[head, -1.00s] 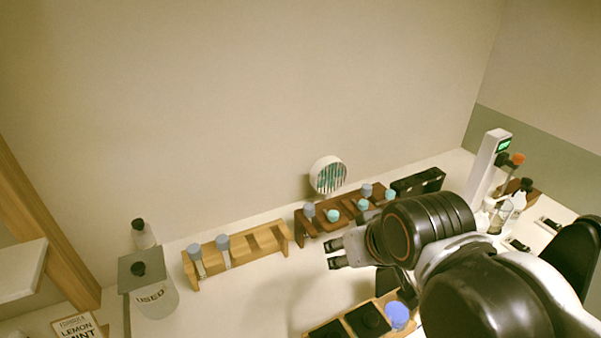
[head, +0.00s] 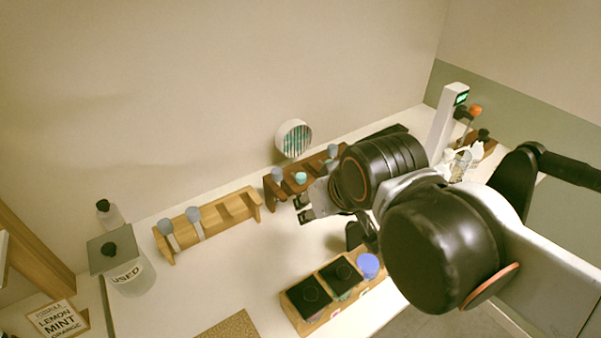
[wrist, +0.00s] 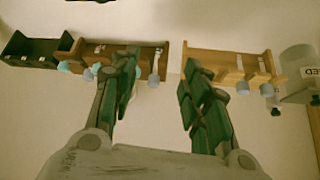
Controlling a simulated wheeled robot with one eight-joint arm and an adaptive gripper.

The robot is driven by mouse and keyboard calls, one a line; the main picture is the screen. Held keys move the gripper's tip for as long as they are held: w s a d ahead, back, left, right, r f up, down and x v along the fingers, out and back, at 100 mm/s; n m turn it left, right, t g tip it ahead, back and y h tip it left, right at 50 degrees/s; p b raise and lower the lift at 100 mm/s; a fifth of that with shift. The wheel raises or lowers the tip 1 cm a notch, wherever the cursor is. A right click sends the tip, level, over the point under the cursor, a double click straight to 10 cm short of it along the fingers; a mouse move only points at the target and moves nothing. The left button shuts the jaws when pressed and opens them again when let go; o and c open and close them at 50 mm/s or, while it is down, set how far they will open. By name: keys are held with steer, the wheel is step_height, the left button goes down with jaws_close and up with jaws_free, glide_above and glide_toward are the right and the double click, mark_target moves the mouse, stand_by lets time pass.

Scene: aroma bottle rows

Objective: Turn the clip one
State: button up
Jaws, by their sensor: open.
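I cannot make out anything that is clearly the clip. My gripper (head: 303,208) is open and empty above the table, in front of the gap between two racks; its spread fingers show in the wrist view (wrist: 160,85). The light wooden rack (head: 240,207) holds two grey-blue-capped vials (head: 194,215) at its left end. The dark wooden rack (head: 272,199) holds several vials with grey and teal caps, one teal cap (head: 300,178) at its front. My arm hides its right part in the head view. Both racks show in the wrist view, the light one (wrist: 205,57) and the dark one (wrist: 115,50).
A USED jar (head: 128,277) stands left. A wooden tray (head: 318,325) with black square items and a blue-lidded jar (head: 368,265) is in front. A round white slatted object (head: 294,138) is behind. A white stand (head: 447,120) and glassware are right. The middle table is clear.

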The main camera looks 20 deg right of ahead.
steer(key=w+d+r+m+g+p, duration=0.2)
steer(key=w+r+m+g+p, duration=0.1)
steer(key=w+r+m+p, duration=0.5)
steer(key=m+g+p, duration=0.4)
steer(key=p, duration=0.6)
glide_toward(301, 175)
step_height(301, 175, down, 9)
steer(key=shift+r+b, duration=0.1)
steer(key=shift+b, duration=0.65)
jaws_close()
